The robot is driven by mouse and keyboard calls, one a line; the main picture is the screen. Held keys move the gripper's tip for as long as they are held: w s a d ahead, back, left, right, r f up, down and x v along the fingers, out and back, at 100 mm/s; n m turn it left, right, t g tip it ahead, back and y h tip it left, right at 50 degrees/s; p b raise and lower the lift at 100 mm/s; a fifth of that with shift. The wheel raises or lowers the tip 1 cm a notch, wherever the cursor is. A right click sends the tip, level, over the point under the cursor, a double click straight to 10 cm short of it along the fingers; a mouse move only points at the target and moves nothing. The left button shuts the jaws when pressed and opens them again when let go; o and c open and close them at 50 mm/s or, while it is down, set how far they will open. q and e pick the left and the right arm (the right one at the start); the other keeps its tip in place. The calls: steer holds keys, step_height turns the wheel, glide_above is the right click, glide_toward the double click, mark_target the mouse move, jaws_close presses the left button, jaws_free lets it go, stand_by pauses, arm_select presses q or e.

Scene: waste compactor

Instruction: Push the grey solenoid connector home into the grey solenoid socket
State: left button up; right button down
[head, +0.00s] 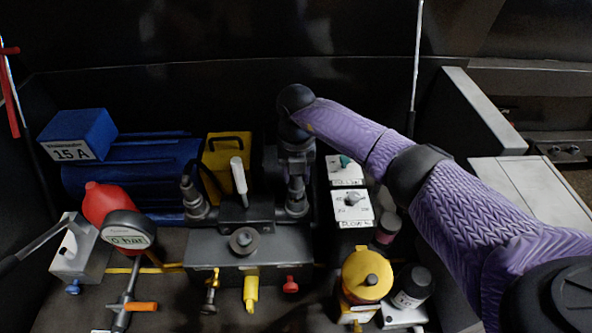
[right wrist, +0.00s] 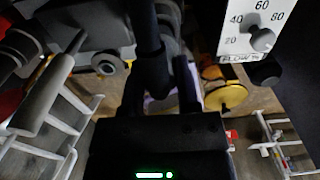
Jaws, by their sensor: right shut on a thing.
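My right gripper (head: 297,178) points down over the right end of the dark valve block (head: 210,247). It is shut on a dark grey part, which I take to be the grey solenoid connector (right wrist: 151,70); that part shows between the fingers in the right wrist view. Below the fingers in the head view is a round dark grey fitting (head: 296,207), apparently the grey solenoid socket. The gripper hides most of the connector, and I cannot tell whether it is fully seated or a gap is left. My left gripper is not in view.
A similar dark connector (head: 194,200) stands at the block's left end, with a pale lever (head: 239,176) between. White-faced dial boxes (head: 352,208) stand close right of the gripper. A yellow box (head: 228,165) and blue motor (head: 130,170) are behind left; a yellow-topped cup (head: 367,272) is in front.

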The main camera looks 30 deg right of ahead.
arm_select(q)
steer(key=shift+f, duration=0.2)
arm_select(e)
steer(key=shift+f, duration=0.3)
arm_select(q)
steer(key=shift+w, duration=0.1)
arm_select(e)
steer(key=shift+f+b, duration=0.3)
steer(key=shift+b, duration=0.05)
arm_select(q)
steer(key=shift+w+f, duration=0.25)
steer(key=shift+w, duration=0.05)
arm_select(e)
steer(key=shift+f, duration=0.1)
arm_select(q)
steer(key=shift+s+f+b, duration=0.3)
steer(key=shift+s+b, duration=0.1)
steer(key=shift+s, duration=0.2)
arm_select(e)
steer(key=shift+f, duration=0.65)
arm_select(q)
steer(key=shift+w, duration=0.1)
arm_select(e)
steer(key=shift+c, duration=1.2)
jaws_free()
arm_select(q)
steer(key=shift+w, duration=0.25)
arm_select(e)
steer(key=shift+c, duration=0.4)
steer(key=shift+r, duration=0.1)
